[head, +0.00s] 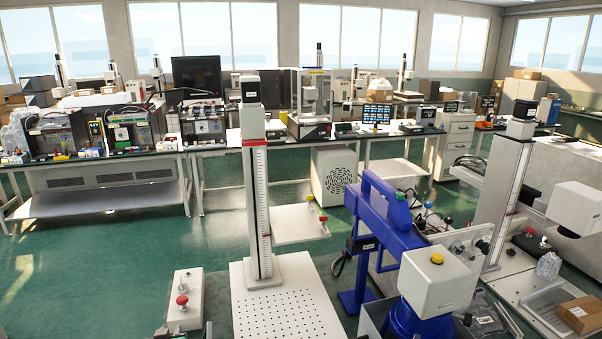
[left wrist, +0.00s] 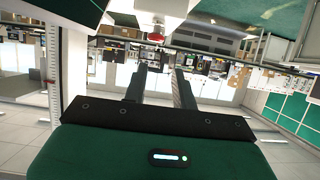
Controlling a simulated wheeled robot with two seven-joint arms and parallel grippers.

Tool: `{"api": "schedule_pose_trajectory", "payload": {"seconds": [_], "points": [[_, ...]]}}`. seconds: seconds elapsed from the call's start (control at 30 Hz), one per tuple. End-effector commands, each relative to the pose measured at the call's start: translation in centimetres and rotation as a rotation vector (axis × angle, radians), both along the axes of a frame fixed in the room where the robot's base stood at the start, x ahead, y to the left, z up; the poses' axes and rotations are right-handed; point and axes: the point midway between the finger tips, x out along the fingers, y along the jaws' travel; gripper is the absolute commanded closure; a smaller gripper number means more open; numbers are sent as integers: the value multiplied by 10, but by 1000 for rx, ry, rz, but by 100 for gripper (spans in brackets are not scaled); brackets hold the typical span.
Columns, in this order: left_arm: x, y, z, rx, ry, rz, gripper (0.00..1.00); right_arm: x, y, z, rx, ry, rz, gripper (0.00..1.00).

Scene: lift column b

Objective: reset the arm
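My left gripper (left wrist: 160,72) shows in the left wrist view, with its green body at the bottom. Its two dark fingers stand apart with nothing seen between them. In the head view only small dark parts show at the bottom edge below the control box, and I cannot tell its fingers there. The white lift column (head: 260,205) with a scale stands upright on a perforated white base plate (head: 300,316). A white control box (head: 185,287) with a red button (head: 182,300) is left of that plate. My right gripper is in neither view.
A blue machine frame (head: 385,215) with a white housing (head: 437,280) stands close on the right. Behind it is another column (head: 505,190). A cardboard box (head: 580,314) lies at lower right. Equipment benches line the back. Green floor (head: 95,255) is clear at left.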

Motion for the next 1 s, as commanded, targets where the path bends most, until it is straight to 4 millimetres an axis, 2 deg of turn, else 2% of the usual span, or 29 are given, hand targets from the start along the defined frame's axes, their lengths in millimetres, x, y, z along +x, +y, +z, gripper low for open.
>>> {"api": "schedule_pose_trajectory", "payload": {"seconds": [0.17, 0.47, 0.57, 0.67, 0.8, 0.9, 1.0], "points": [[-27, -5, -9, 7, 63, -17, 73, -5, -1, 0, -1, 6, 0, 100], [-87, -22, -26, 14, 206, -63, 73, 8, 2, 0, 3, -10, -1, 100], [-117, -32, -32, 17, 274, -88, 73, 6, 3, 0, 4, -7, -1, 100], [-158, -46, -37, 17, 365, -126, 73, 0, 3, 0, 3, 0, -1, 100], [-230, -72, -39, 14, 519, -197, 73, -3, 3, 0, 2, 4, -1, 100], [-269, -85, -37, 11, 604, -239, 73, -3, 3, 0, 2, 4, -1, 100], [-300, -95, -34, 5, 668, -274, 73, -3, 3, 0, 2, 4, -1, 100]]}}
